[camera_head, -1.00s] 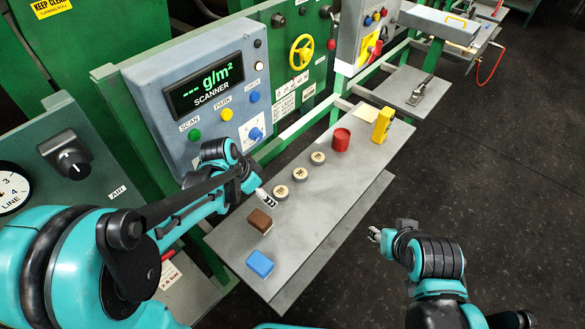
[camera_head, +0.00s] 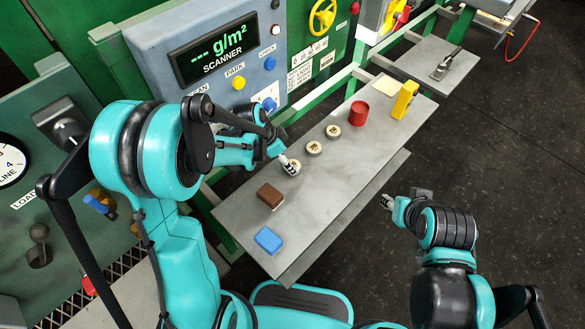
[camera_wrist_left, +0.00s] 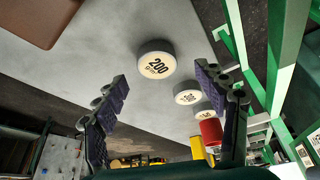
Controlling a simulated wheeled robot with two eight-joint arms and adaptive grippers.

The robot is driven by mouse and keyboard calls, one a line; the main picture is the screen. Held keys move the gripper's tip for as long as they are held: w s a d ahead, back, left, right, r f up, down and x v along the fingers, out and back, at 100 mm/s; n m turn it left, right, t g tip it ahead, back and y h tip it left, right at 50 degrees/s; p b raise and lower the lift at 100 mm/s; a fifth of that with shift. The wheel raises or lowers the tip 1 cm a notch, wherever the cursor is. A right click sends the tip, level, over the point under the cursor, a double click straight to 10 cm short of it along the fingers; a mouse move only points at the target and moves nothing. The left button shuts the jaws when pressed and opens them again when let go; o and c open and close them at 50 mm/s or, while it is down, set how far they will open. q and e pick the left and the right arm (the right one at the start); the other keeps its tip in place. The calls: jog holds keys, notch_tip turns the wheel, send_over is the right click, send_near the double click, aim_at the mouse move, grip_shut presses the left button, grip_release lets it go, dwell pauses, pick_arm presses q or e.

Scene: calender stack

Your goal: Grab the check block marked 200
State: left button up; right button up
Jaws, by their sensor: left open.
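The check block marked 200 (camera_wrist_left: 157,62) is a short round disc with a pale top and black print. It lies on the grey shelf, ahead of and between the open fingers of my left gripper (camera_wrist_left: 163,80) in the wrist view. In the head view my left gripper (camera_head: 289,164) is at this nearest block (camera_head: 295,172) of the row and partly hides it. No grip shows. Two similar discs, the middle one (camera_head: 314,148) and the far one (camera_head: 333,131), stand beyond it. My right gripper (camera_head: 387,201) hangs right of the shelf, too small to judge.
On the shelf (camera_head: 345,165) are a brown block (camera_head: 270,196) and a blue block (camera_head: 268,240) at the near end. A red cylinder (camera_head: 359,113) and a yellow block (camera_head: 404,100) are at the far end. The scanner panel (camera_head: 215,60) rises behind on the left.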

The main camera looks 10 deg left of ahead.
pick_arm(q)
jog(key=b+x, duration=0.1)
jog(key=x, duration=0.2)
jog(key=shift+s+d+f, duration=0.15)
jog(key=shift+f, duration=0.1)
jog(key=shift+r, duration=0.1)
jog(key=c, duration=1.3)
